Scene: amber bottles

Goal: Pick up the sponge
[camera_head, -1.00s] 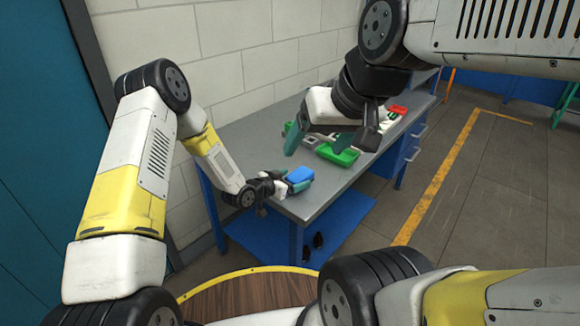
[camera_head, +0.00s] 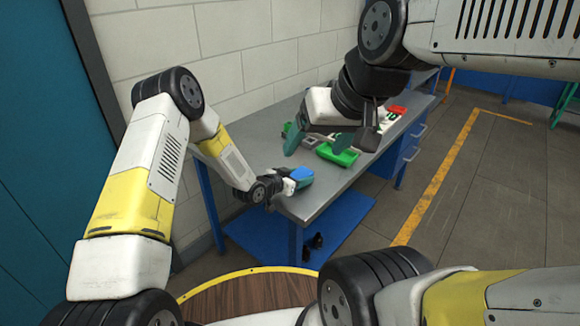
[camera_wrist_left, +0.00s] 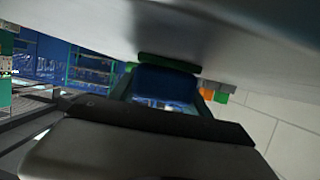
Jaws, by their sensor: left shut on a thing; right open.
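I cannot tell whether the sponge still touches the bench top.
The grey workbench (camera_head: 320,194) has a green tray (camera_head: 338,155) past the sponge, partly hidden by my right gripper. A red item (camera_head: 397,109) lies farther back. A white block wall stands along the bench's left side. The near bench corner is clear.

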